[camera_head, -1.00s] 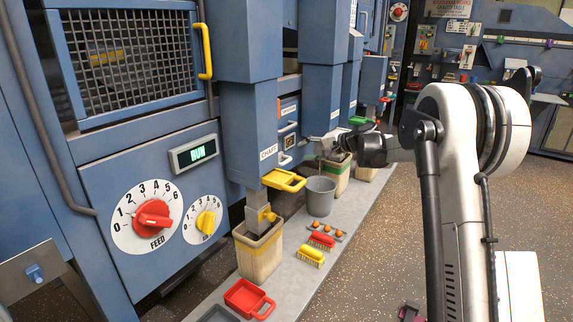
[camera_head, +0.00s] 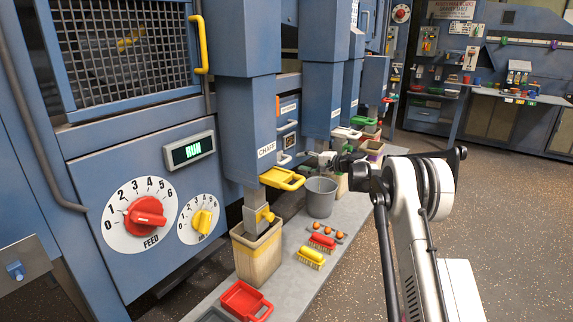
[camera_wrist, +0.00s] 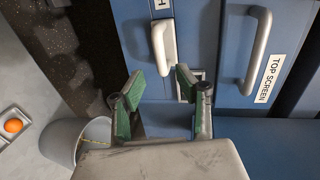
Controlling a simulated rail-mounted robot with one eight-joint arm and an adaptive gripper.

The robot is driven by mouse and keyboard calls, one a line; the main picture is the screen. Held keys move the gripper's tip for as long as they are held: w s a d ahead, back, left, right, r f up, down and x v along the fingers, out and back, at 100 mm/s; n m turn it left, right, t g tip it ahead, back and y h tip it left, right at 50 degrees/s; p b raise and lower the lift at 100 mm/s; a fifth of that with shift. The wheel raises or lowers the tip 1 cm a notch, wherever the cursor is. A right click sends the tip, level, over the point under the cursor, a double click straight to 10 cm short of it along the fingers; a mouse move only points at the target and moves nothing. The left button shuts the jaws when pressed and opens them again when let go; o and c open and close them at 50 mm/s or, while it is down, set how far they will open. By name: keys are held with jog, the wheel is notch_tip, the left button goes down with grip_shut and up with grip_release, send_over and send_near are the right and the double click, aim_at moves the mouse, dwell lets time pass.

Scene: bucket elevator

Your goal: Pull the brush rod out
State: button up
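A pale upright handle (camera_wrist: 163,48) stands out from the blue panel in the wrist view. A label beside it is cut off and ends in "H"; I cannot read more, so I cannot be sure this is the brush rod. My gripper (camera_wrist: 160,82) is open, its two green-padded fingers apart and empty. Its fingertips are close to the handle's lower end, one on each side. In the head view my gripper (camera_head: 320,159) is small and beside the machine's front, partly hidden by my arm.
A grey handle (camera_wrist: 256,50) labelled TOP SCREEN is to the right. The floor at right is clear.

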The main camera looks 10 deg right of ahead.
aim_at(288, 161)
jog(key=b+x, duration=0.1)
jog(key=x, duration=0.7)
jog(key=shift+w+a+b, duration=0.1)
jog(key=shift+w+b, duration=0.05)
jog(key=shift+b, duration=0.2)
jog(key=shift+c, duration=0.2)
grip_shut()
